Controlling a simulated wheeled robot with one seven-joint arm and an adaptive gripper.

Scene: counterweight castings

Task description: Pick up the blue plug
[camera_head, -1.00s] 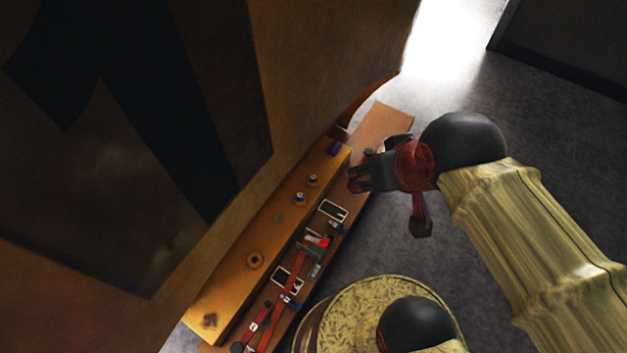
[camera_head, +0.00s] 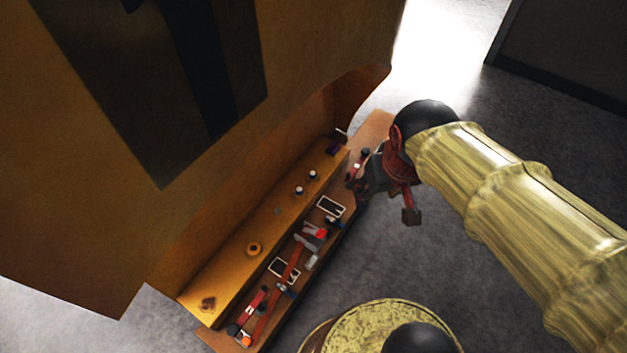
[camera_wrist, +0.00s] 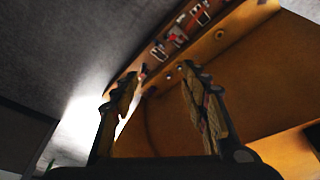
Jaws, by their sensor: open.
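A small dark blue-purple piece (camera_head: 333,150) lies at the far end of the raised wooden ledge in the head view; I cannot tell for sure whether it is the blue plug. Two small pegs (camera_head: 299,190) with pale tops and dark bluish bodies stand farther along the ledge. My gripper (camera_head: 364,186) is beside the far end of the lower shelf, to the right of the ledge. In the wrist view its two fingers (camera_wrist: 158,74) are spread apart with nothing between them. The ledge and shelf lie beyond the fingertips there.
The lower shelf (camera_head: 318,238) carries red-handled tools, pale-framed rectangles and small dark parts. A round ring (camera_head: 254,249) sits on the ledge (camera_head: 232,272). A tall brown panel (camera_head: 300,60) rises behind it.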

